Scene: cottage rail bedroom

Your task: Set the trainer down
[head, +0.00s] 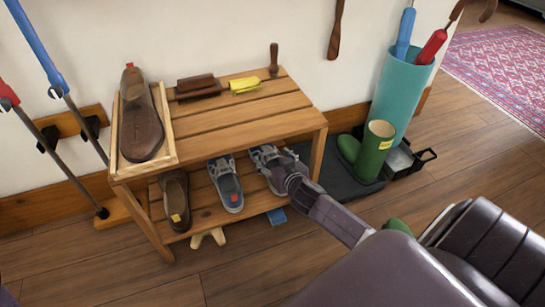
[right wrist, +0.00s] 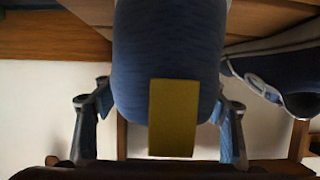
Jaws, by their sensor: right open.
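A grey-blue trainer (head: 262,153) rests on the right part of the lower shelf (head: 200,203) of a wooden shoe bench. My right gripper (head: 284,172) is at its near end and covers part of it in the head view. In the right wrist view the trainer's blue end (right wrist: 170,45), with a yellow tag, lies between the two spread fingers. The jaws are open, and I see a gap at the fingertips. A matching trainer (head: 228,187) with a red tag stands to its left on the shelf. My left gripper is out of view.
A brown shoe (head: 175,203) stands at the shelf's left. The bench top (head: 230,113) holds a shoe in a wooden tray (head: 168,125), brushes and a yellow item (head: 245,85). Right of the bench are green boots (head: 375,150) and a teal umbrella stand (head: 402,95).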

